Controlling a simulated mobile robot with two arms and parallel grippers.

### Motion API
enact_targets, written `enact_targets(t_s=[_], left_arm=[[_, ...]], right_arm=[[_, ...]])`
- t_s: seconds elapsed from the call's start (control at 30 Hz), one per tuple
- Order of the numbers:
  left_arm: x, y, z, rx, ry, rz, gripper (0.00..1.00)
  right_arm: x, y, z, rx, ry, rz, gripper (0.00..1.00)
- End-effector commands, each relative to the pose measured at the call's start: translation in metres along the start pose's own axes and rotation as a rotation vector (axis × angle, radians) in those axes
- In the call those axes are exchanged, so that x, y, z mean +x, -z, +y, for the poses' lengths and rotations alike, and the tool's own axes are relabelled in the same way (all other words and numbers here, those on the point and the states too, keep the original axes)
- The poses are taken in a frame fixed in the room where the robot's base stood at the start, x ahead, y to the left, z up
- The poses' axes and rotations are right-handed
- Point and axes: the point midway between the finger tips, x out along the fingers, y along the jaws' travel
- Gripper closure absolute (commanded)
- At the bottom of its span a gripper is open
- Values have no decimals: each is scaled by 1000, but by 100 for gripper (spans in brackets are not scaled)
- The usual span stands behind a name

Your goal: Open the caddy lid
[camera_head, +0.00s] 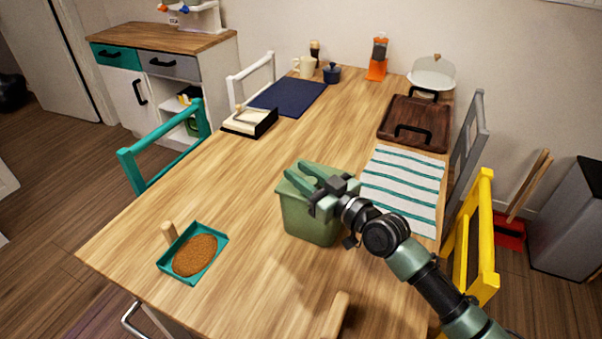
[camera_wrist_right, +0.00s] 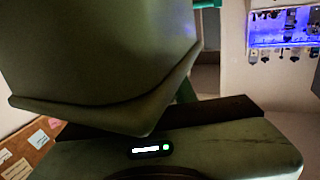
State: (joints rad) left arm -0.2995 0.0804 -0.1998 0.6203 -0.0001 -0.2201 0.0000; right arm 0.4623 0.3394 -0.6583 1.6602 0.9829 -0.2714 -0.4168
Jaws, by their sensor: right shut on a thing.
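The green caddy (camera_head: 308,222) stands upright near the middle of the table in the head view. Its lid lies on top, partly covered by my right gripper (camera_head: 299,173), which comes in from the right with its green fingers across the top. The gripper is shut on the lid; the exact grip is hard to see. The lid looks down on the caddy, though I cannot tell if it is slightly raised. In the right wrist view a large dark green shape (camera_wrist_right: 100,60) fills the upper left, too close to identify. My left gripper is not in view.
A striped towel (camera_head: 405,180) lies right of the caddy, with a dark wooden tray (camera_head: 400,108) behind. A teal tray (camera_head: 178,270) holding a brown round thing is at front left. A yellow chair (camera_head: 483,225) stands close to my right arm. The table's left-middle is clear.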

Motion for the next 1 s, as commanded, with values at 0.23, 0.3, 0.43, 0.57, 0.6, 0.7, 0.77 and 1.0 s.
enact_targets(t_s=[0.23, 0.3, 0.43, 0.57, 0.6, 0.7, 0.77, 1.0], left_arm=[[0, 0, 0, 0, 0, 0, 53], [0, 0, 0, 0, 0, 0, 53], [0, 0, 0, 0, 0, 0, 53], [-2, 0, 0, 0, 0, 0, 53], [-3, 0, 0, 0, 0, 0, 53], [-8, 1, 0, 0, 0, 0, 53], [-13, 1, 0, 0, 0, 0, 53], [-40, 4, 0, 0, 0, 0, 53]], right_arm=[[0, 0, 0, 0, 0, -1, 100], [0, 0, 0, 0, 0, -1, 100], [0, 0, 0, 0, 0, -1, 100], [0, 1, 0, 6, 0, -3, 100], [0, 2, 0, 11, 0, -5, 100], [1, 6, 1, 33, 0, -15, 100], [1, 9, 2, 55, 0, -23, 100], [4, 26, 11, 201, -1, -83, 100]])
